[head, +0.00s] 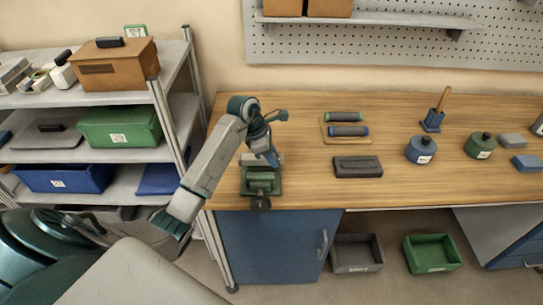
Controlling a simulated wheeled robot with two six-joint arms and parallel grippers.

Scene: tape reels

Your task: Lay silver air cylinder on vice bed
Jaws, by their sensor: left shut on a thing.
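A green vice (262,184) stands at the front left of the wooden workbench, its round dark handle end at the bench's front edge. My left gripper (270,160) points down right over the vice. It is shut on a small light grey piece, which looks like the silver air cylinder (247,159). The piece shows just above the vice bed, partly hidden by the gripper. I cannot tell whether it touches the bed. My right gripper is not in view.
A loaded metal shelf (160,105) stands left. Bench front centre is clear.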

